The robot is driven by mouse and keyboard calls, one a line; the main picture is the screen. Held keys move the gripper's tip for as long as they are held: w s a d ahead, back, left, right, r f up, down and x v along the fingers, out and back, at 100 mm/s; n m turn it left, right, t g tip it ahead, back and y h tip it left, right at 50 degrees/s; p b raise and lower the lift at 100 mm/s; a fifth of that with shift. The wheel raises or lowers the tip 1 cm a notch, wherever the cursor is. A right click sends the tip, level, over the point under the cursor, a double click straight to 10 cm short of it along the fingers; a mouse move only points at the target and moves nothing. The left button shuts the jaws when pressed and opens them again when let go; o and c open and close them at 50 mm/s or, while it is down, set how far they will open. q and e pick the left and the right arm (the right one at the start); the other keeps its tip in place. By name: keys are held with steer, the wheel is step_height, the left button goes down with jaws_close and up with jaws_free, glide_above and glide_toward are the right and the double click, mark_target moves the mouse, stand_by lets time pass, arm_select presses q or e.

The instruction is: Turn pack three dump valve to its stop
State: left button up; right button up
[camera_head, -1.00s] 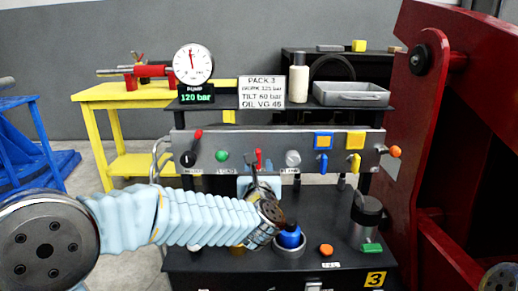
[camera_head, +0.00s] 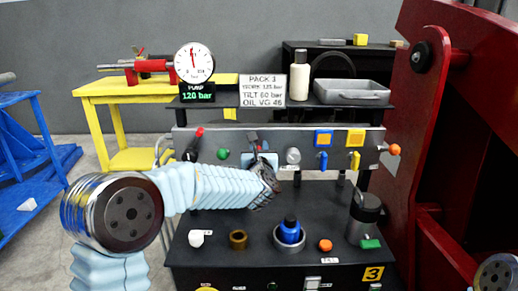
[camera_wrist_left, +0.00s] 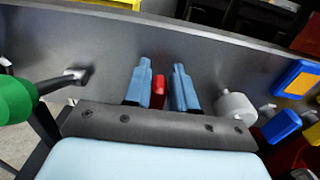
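The pack three bench (camera_head: 215,262) carries a yellow 3 label and a grey valve panel (camera_head: 340,160). I cannot read which control is labelled dump. A red handle (camera_wrist_left: 158,92) is on the panel's middle in the left wrist view; in the head view my gripper mostly hides it. My left gripper (camera_wrist_left: 161,76) has its two blue fingers on either side of this handle, with a thin gap at right, so it looks narrowly open around it. It also shows in the head view (camera_head: 257,150). A red-tipped black lever (camera_head: 194,146) is farther left. My right gripper is out of view.
A green knob (camera_head: 223,154), a grey knob (camera_head: 293,156), a blue valve (camera_head: 322,160) and a yellow valve (camera_head: 355,160) flank the handle. A blue-capped item (camera_head: 289,232) and a metal canister (camera_head: 363,216) stand on the bench. A red frame (camera_head: 450,150) blocks the right.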

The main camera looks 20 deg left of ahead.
arm_select(q)
jaws_close()
steer(key=shift+w+d+f+m+b, duration=0.1)
steer(key=shift+d+m+b, duration=0.05)
steer(key=shift+m+b, duration=0.35)
steer(key=shift+d+f+m+b, duration=0.1)
steer(key=shift+m+b, duration=0.4)
steer(key=shift+w+d+f+m+b, duration=0.1)
steer(key=shift+d+f+m+b, duration=0.3)
steer(key=shift+m, duration=2.25)
steer(key=shift+w+d+f+m+b, duration=0.1)
steer(key=shift+d+f+m+b, duration=0.3)
steer(key=shift+m, duration=2.3)
steer(key=shift+w+d+f+m+b, duration=0.1)
steer(key=shift+d+f+m+b, duration=0.3)
steer(key=shift+m, duration=2.25)
steer(key=shift+f, duration=0.1)
